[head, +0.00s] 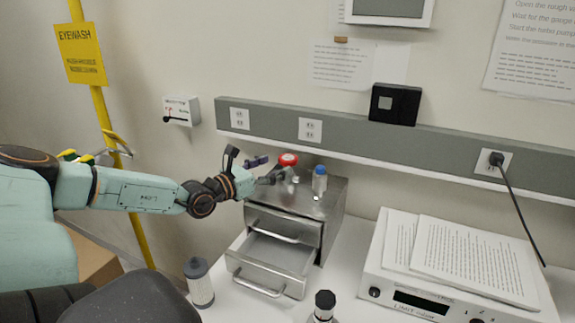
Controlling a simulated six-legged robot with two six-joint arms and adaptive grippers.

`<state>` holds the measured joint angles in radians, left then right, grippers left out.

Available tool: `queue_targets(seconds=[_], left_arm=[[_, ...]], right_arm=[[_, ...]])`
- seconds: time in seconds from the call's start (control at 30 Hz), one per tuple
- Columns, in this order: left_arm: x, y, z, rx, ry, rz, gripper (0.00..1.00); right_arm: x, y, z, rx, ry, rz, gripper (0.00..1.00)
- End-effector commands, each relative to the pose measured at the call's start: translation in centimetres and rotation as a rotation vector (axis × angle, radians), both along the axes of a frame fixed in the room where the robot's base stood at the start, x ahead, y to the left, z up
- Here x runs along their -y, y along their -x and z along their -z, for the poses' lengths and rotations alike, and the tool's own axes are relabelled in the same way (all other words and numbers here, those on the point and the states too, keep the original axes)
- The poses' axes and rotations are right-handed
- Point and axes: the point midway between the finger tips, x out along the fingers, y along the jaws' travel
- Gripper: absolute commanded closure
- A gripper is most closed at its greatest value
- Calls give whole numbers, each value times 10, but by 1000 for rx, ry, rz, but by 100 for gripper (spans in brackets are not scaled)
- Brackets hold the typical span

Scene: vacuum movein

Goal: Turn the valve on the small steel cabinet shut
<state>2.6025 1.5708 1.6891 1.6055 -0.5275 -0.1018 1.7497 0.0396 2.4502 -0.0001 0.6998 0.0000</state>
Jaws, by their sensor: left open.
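The small steel cabinet (331,215) stands on the white bench against the wall. A red valve knob (288,159) sits above its top on a metal fitting, whose lower part is hard to make out. My left gripper (269,169) reaches in from the left at the height of the knob. Its jaws are open, with the dark fingers just left of the red knob. I cannot tell whether a finger touches it. My right gripper is not in view.
A blue-capped vial (319,180) stands on the cabinet top, right of the knob. The cabinet's lower drawer (268,267) is pulled out. A grey filter cylinder (199,283) and a black-capped bottle (323,305) stand in front. A paper-topped instrument (408,303) is at right.

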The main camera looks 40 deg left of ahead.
Motion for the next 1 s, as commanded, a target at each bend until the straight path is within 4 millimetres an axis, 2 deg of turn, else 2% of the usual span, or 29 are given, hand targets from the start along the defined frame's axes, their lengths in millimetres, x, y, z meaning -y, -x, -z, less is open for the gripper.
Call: queue_targets(seconds=[0.03, 0.43, 0.7, 1.0], left_arm=[[1, -4, 2, 11, 9, -3, 27], [2, -34, 2, 6, 9, -5, 27], [1, -53, -1, 5, 7, -7, 27], [2, -59, -3, 8, 13, -7, 27]], right_arm=[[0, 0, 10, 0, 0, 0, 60], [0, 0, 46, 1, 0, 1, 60], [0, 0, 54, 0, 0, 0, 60], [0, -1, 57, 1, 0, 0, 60]])
